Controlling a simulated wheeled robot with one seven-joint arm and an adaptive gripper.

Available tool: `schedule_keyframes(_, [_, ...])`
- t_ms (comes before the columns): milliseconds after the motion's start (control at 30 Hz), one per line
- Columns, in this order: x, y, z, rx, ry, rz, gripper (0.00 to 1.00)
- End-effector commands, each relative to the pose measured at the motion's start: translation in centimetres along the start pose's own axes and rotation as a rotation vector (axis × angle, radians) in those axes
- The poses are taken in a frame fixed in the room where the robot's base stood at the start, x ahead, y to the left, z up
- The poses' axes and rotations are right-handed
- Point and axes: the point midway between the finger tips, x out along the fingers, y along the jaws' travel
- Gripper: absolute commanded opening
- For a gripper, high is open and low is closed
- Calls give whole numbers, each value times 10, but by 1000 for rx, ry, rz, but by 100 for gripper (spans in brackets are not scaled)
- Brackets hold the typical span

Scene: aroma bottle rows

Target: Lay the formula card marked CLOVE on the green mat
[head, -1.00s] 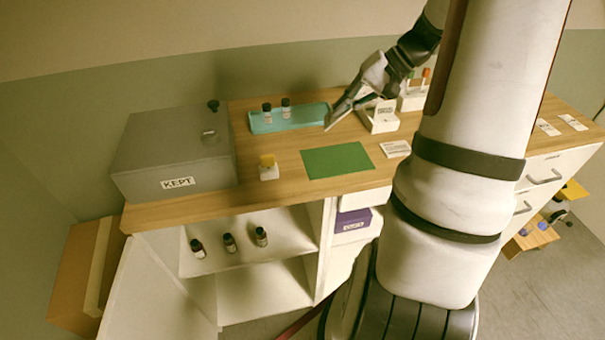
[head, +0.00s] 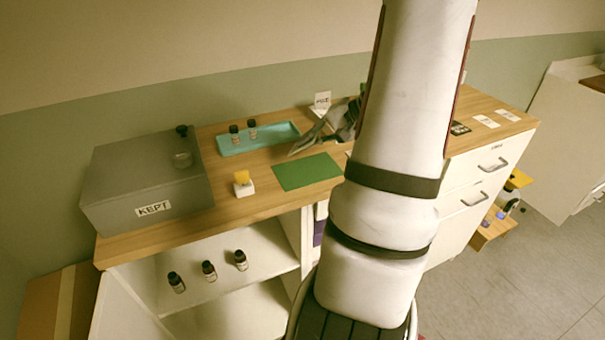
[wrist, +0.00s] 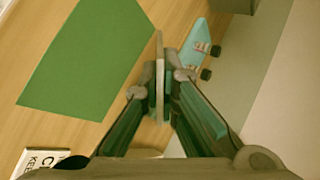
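The green mat (head: 308,172) lies flat and bare on the wooden counter; it also shows at the left of the wrist view (wrist: 85,55). My gripper (head: 294,150) is low near the mat's back edge, on the tray side. In the wrist view my gripper (wrist: 161,88) is shut on a thin pale card (wrist: 159,45), seen edge-on and standing upright between the fingertips. The card's face is turned away, so its marking cannot be read. In the wrist view the mat is left of the card, with bare wood between them.
A teal tray (head: 270,140) with two dark-capped bottles stands behind the mat. A yellow-topped white block (head: 243,184) and a grey KEPT box (head: 150,185) are to the left. A white card stand (head: 322,101) is behind my gripper. My arm hides part of the counter.

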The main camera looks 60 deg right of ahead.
Motion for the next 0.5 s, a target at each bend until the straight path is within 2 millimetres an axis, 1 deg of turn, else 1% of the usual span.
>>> schedule_keyframes(33, [8, 7, 0, 3, 0, 0, 0])
schedule_keyframes(200, [22, 23, -1, 2, 1, 1, 0])
schedule_keyframes(333, [29, 32, -1, 0, -1, 0, 0])
schedule_keyframes(500, [33, 38, 0, 0, -1, 0, 0])
